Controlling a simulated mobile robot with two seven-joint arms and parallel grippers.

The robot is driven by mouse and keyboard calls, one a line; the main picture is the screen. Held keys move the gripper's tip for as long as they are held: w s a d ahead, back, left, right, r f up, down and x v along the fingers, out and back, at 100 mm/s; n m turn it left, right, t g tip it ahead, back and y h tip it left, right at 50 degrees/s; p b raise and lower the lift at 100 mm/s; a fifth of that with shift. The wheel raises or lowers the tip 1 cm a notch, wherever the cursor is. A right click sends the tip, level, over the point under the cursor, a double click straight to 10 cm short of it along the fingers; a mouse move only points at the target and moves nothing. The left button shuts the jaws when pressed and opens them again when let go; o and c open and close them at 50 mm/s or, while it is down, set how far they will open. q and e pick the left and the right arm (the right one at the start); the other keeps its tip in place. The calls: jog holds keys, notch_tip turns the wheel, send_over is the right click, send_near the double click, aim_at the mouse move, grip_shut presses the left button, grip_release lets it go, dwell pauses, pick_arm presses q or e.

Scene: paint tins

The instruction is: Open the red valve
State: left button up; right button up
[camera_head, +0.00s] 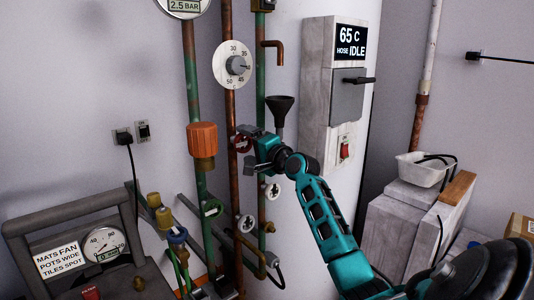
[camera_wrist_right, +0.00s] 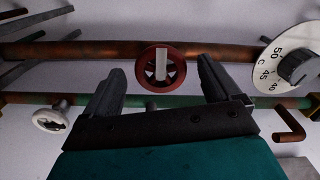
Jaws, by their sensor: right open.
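The red valve (camera_head: 242,144) is a small round handwheel on the rusty brown vertical pipe, partly hidden behind my gripper in the head view. In the right wrist view the red valve (camera_wrist_right: 161,69) shows whole, with a pale bar across its middle. My right gripper (camera_head: 248,149) is open at the valve. In the wrist view its two dark fingers (camera_wrist_right: 168,82) stand apart on either side of the wheel, with a visible gap to each side. I cannot tell whether the fingertips reach the wheel's depth. My left gripper is not in view.
A white dial (camera_head: 233,65) sits above the valve on the same pipe. A black funnel (camera_head: 281,108) is close to the right of my gripper. An orange fitting (camera_head: 202,140) is to the left. A control box (camera_head: 333,90) stands to the right.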

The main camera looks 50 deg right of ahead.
jog(key=s+a, duration=0.1)
jog(key=s, duration=0.8)
jog(key=s+a+f+n+g+y+p, duration=0.15)
jog(key=a+f+n, duration=0.35)
jog(key=f, duration=0.5)
jog(key=s+a+f+n+g+h, duration=0.1)
jog(key=a+f+n+g, duration=0.2)
jog(key=a+f, duration=0.55)
jog(key=s+a+f+n+g+y, duration=0.1)
jog(key=s+a+f+n, duration=0.4)
jog(key=a, duration=0.5)
jog(key=s+a+f+n+g+y+p, duration=0.1)
jog(key=s+a+f+n+y, duration=0.1)
jog(key=s+a+f+n, duration=0.4)
jog(key=s+a+f, duration=0.4)
jog(key=s, duration=0.1)
jog(key=shift+g, duration=0.35)
jog(key=shift+w+f, duration=0.1)
